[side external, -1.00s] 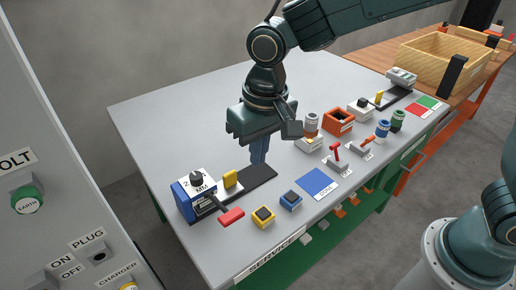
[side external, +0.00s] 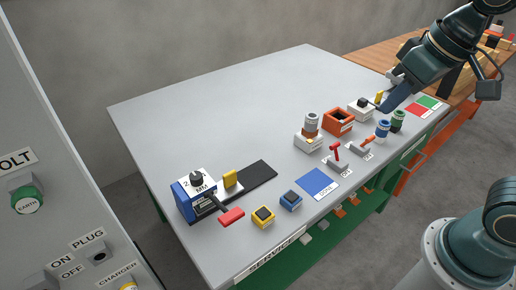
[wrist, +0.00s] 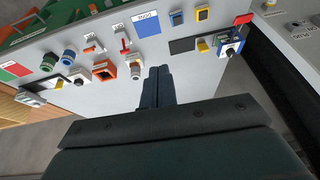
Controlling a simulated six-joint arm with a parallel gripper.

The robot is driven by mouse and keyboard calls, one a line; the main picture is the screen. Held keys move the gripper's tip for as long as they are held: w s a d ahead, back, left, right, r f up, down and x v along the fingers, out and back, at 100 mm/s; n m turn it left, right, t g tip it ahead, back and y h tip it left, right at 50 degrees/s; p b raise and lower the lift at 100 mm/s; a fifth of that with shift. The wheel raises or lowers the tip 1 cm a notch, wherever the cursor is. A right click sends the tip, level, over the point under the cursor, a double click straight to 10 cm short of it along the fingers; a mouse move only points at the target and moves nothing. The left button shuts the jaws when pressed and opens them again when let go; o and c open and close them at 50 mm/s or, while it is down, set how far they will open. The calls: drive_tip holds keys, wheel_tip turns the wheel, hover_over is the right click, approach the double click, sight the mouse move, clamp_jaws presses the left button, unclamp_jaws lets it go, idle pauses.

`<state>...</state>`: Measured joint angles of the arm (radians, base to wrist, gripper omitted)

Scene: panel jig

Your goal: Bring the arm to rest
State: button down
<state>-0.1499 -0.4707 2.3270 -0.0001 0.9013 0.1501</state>
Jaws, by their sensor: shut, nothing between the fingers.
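My gripper (side external: 391,101) is at the upper right in the side external view, raised over the table's right part, with its fingers pointing down and left. In the wrist view its two fingers (wrist: 158,88) lie together, shut with nothing between them. The fingertips overlap the small fixtures in the side view, but the gap above them is hard to judge. The grey table (side external: 240,110) lies below, its wide middle bare.
A blue meter box (side external: 188,203) with a black slide track (side external: 255,180) stands at the front left.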

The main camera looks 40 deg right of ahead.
drive_tip(key=s+d+f+t, duration=0.1)
drive_tip(key=s+d, duration=0.2)
drive_tip(key=s, duration=0.3)
drive_tip(key=shift+d+h, duration=0.3)
